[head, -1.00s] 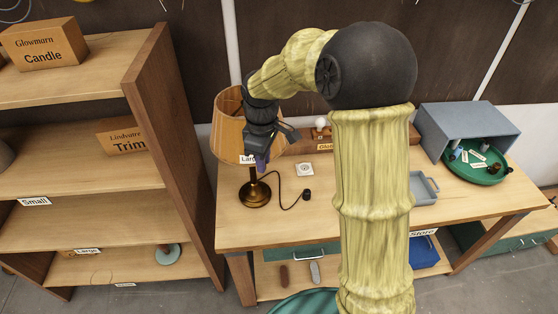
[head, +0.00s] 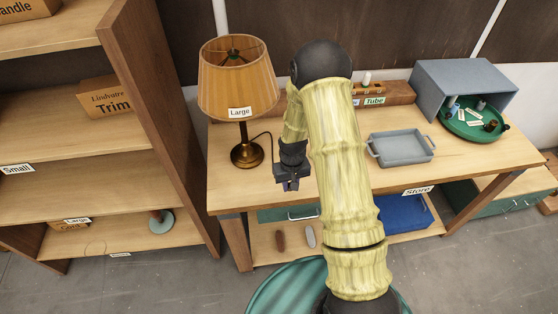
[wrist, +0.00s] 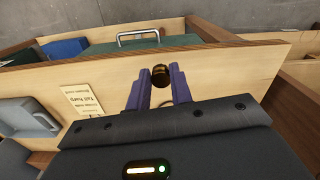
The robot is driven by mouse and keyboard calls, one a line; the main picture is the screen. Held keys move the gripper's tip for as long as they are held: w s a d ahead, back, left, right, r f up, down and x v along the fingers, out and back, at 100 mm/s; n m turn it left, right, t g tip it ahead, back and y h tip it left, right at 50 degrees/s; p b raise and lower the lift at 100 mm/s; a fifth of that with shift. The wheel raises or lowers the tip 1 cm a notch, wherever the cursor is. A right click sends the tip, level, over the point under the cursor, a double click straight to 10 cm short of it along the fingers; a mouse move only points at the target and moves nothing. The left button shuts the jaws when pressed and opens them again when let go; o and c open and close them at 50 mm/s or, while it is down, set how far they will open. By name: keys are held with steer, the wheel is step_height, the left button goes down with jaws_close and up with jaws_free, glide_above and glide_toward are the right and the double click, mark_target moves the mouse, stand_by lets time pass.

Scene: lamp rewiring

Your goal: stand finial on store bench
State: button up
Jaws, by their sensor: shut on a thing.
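My gripper (head: 291,186) hangs low over the front part of the wooden store bench (head: 236,192), right of the lamp. In the wrist view its blue-purple fingers (wrist: 160,92) are shut on a small dark, round finial (wrist: 160,75). The finial shows at the fingertips, apart from the bench top as far as I can tell. In the head view the finial cannot be made out. The "Store" label (head: 417,190) is on the bench's front edge.
A lamp with an orange shade (head: 238,80) stands at the bench's left. A grey tray (head: 400,148) lies right of my arm. A green round tray (head: 474,120) with small items is at the far right. A paper card (wrist: 82,101) shows in the wrist view.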

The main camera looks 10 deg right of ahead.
step_height(320, 180, down, 13)
steer(key=s+d+m+b, duration=0.1)
steer(key=b, duration=0.8)
steer(key=shift+f, duration=0.1)
